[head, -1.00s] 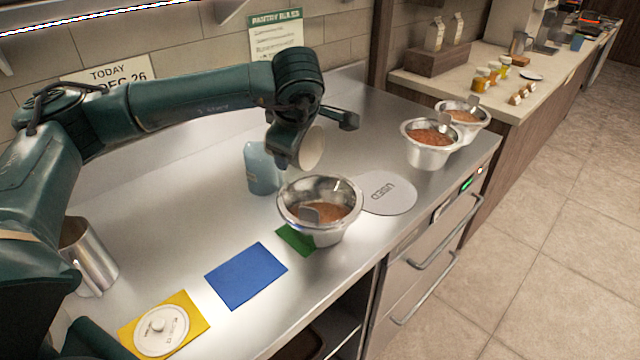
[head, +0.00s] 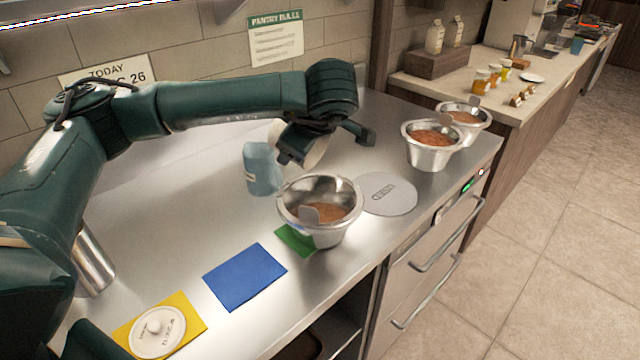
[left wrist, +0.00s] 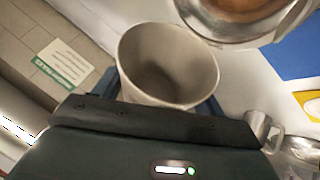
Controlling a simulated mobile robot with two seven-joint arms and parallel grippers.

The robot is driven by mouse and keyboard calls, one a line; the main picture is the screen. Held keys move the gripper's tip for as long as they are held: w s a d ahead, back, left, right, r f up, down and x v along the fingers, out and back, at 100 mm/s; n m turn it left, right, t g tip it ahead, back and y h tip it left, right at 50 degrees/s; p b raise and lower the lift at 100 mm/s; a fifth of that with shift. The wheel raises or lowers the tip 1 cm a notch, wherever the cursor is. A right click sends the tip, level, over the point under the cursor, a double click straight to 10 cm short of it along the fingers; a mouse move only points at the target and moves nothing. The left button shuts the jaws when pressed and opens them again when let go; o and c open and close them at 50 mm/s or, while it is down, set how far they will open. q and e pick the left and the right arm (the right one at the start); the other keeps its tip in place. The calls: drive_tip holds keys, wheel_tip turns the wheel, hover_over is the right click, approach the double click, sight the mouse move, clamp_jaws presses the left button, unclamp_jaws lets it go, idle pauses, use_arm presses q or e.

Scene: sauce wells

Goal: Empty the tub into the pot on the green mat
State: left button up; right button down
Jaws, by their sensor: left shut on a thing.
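My left gripper (head: 318,146) is shut on a cream tub (head: 316,153), held above the counter behind the pot. In the left wrist view the tub (left wrist: 168,62) shows its open mouth; its inside looks grey and bare, with no contents that I can make out. The steel pot (head: 334,232) stands on the green mat (head: 294,240), covering much of it. It holds orange-brown sauce and has a grey tab inside. In the left wrist view the pot (left wrist: 222,34) is at the top, near the tub's rim. My right gripper is not in view.
A blue translucent cup (head: 262,170) stands left of the pot. A blue mat (head: 245,277) and a yellow mat (head: 194,310) with a white lid (head: 158,334) lie in front. A grey disc (head: 388,194) and two more sauce pots (head: 430,155) are to the right.

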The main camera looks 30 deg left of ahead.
use_arm(q)
drive_tip(key=shift+d+r+y+b, duration=0.1)
drive_tip(key=shift+d+y+b, duration=0.15)
drive_tip(key=shift+y+b, duration=0.2)
idle(0.7)
